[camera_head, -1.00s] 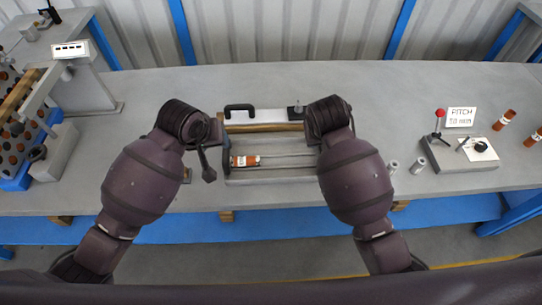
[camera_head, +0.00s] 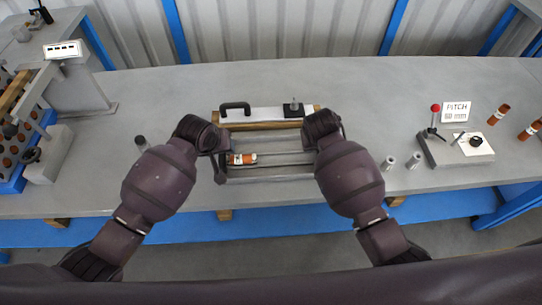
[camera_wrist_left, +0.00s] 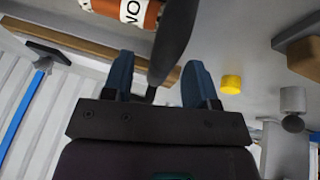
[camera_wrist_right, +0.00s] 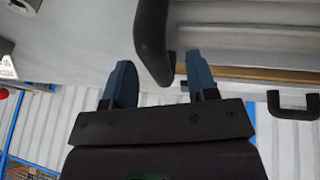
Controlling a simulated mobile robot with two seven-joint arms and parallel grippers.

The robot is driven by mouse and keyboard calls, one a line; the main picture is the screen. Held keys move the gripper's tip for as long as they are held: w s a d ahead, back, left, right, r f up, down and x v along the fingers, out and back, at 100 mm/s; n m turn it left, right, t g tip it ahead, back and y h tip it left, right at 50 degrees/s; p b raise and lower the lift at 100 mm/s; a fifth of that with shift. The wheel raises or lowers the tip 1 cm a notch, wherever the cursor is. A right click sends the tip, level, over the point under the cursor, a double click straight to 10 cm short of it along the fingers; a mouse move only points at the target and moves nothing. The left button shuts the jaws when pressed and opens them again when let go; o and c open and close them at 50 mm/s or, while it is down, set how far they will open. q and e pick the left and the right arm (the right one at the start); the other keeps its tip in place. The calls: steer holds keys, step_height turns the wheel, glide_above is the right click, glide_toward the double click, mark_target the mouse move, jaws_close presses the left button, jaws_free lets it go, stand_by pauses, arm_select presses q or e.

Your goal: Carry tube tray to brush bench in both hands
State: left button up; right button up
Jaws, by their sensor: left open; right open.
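The grey tube tray (camera_head: 285,171) lies on the bench in the head view, between my two arms. An orange-brown tube with a white label (camera_head: 242,159) lies in its left part; it also shows in the left wrist view (camera_wrist_left: 125,10). In the left wrist view my left gripper (camera_wrist_left: 158,72) is open, with a dark handle (camera_wrist_left: 175,35) between its blue fingers. The wrists partly hide the tray's ends in the head view.
A white panel with a black handle (camera_head: 235,105) stands behind the tray. A control box with a red knob (camera_head: 435,108) and two small metal cylinders (camera_head: 389,163) are to the right. A blue rack of tubes (camera_head: 17,178) is at the far left. Bench beside the rack is mostly clear.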

arm_select(q)
steer(key=shift+x, duration=0.95)
arm_select(e)
steer(key=shift+x, duration=0.9)
arm_select(q)
steer(key=shift+c, duration=0.2)
arm_select(e)
steer(key=shift+c, duration=0.2)
arm_select(q)
jaws_close()
arm_select(e)
jaws_close()
arm_select(q)
steer(key=shift+r, duration=0.1)
